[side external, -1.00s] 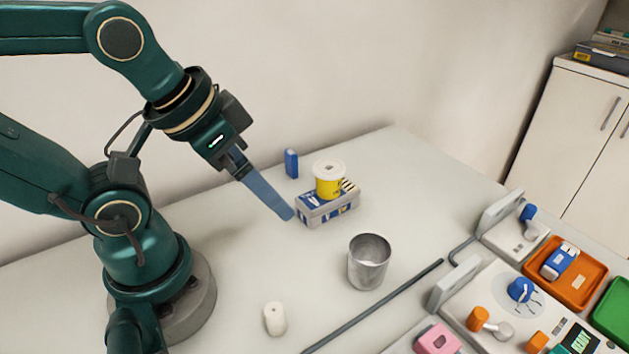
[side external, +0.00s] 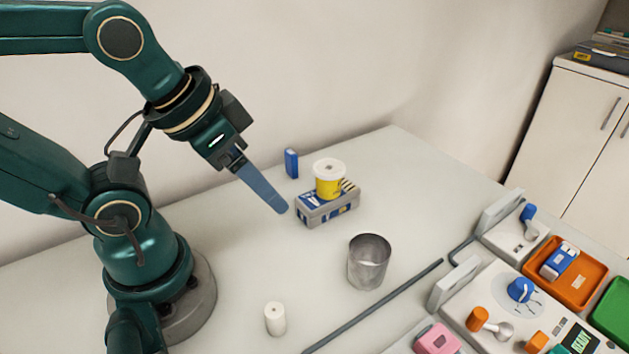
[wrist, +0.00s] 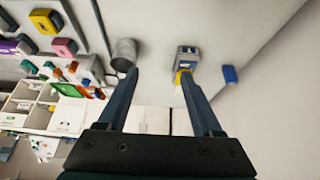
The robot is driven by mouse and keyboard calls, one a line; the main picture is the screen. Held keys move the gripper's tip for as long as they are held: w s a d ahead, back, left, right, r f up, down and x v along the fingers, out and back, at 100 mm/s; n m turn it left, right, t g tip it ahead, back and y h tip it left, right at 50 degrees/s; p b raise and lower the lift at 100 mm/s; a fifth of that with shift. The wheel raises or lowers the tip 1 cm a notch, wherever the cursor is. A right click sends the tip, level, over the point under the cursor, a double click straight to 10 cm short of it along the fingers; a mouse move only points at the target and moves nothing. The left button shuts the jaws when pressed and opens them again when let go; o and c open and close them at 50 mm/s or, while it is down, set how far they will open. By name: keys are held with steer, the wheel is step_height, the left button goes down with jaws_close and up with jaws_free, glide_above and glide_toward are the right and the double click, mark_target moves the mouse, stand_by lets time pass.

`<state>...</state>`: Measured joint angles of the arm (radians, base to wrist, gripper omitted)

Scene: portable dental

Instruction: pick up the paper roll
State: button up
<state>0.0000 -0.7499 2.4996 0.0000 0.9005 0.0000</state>
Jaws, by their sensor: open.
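The paper roll (side external: 275,319) is a small white upright cylinder with a hole in its top, standing on the table near the front in the side view. I cannot make it out in the wrist view. My gripper (side external: 282,210) is raised up behind the roll, well apart from it, with its blue fingers pointing down and right. In the wrist view my gripper (wrist: 160,80) has its two fingers spread wide with nothing between them.
A metal cup (side external: 369,263) stands right of the roll. A blue-and-grey box (side external: 328,206) carries a yellow tub (side external: 329,180) close to my fingertips. A small blue block (side external: 291,163) stands behind. A dark rod (side external: 375,306) and the dental unit (side external: 500,310) lie to the right.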

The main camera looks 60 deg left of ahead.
steer(key=w+a+r+t+y, duration=0.5)
steer(key=w+a+r+t, duration=0.1)
steer(key=w+a+r, duration=0.5)
steer(key=w+d+r+m+t+h, duration=0.5)
steer(key=w+m, duration=0.1)
steer(key=m, duration=0.1)
steer(key=m+g+h, duration=1.1)
steer(key=g+h, duration=0.2)
steer(key=g, duration=0.4)
glide_above(275, 318)
steer(key=a, duration=0.6)
step_height(275, 318, down, 11)
steer(key=f, duration=1.7)
steer(key=shift+w+d, duration=0.15)
steer(key=shift+w, duration=0.05)
steer(key=shift+f, duration=0.65)
steer(key=shift+d+f, duration=0.15)
steer(key=shift+d, duration=0.05)
steer(key=shift+x, duration=2.3)
